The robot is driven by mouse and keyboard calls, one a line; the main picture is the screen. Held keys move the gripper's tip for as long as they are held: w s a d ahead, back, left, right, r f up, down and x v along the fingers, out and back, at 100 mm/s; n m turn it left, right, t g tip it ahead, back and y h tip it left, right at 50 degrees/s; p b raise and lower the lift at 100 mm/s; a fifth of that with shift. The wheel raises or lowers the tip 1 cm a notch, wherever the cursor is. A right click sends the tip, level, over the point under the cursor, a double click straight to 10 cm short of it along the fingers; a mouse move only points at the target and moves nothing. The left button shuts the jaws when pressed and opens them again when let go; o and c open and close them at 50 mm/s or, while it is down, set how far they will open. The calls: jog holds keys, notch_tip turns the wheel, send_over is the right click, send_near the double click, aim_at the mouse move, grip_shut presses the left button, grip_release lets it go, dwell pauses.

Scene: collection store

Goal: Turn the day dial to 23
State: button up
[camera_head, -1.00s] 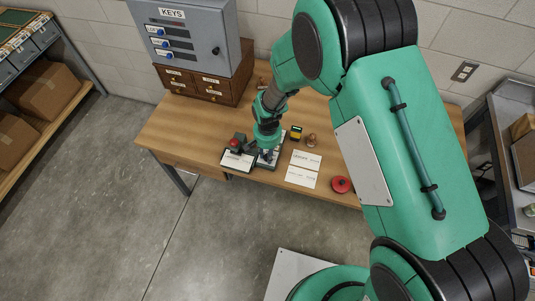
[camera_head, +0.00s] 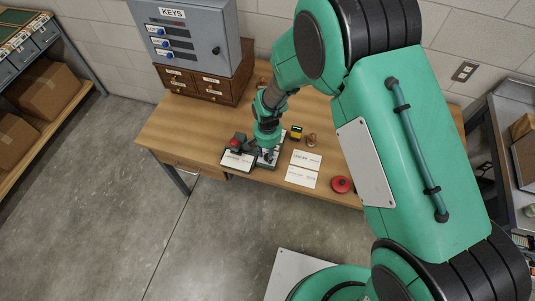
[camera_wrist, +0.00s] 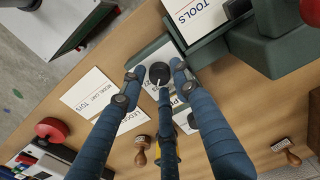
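The day dial is a round black knob (camera_wrist: 159,73) with a short white pointer line, on a plate with a pale printed face (camera_wrist: 187,92) in the wrist view. My gripper (camera_wrist: 155,78) has its blue fingers spread around the knob, with a visible gap on the left side; contact on the right cannot be told. Most of the printed marks are hidden by the fingers, so the dial's reading cannot be made out. In the head view my gripper (camera_head: 267,154) is low over the dial's plate (camera_head: 264,165) near the table's front edge.
Printed cards (camera_head: 301,177) lie right of the dial, with a red round-topped object (camera_head: 341,184) beyond. A wooden-handled stamp (camera_head: 311,139) and a yellow-black item (camera_head: 296,132) stand behind. A key cabinet (camera_head: 190,35) stands at the back.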

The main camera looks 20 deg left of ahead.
notch_tip(320, 180, up, 11)
jog(key=shift+r, duration=0.2)
dwell(0.4)
dwell(0.5)
jog(key=d+r+t+y, duration=0.1)
jog(key=d+r, duration=0.9)
jog(key=r, duration=0.2)
jog(key=d+r+t, duration=0.1)
jog(key=d+r, duration=0.9)
jog(key=r, duration=0.3)
jog(key=s+d+r+t, duration=0.1)
jog(key=s+d+r, duration=0.4)
jog(key=s+d, duration=0.4)
jog(key=s+d+r+m+t+h, duration=0.1)
jog(key=s+d+r+t, duration=0.1)
jog(key=s+d+r, duration=0.4)
jog(key=shift+s+d+r+t+b, duration=0.2)
jog(key=shift+s+d+t+b, duration=0.1)
jog(key=shift+s+d, duration=1.4)
jog(key=shift+s+a, duration=0.2)
jog(key=shift+a, duration=0.05)
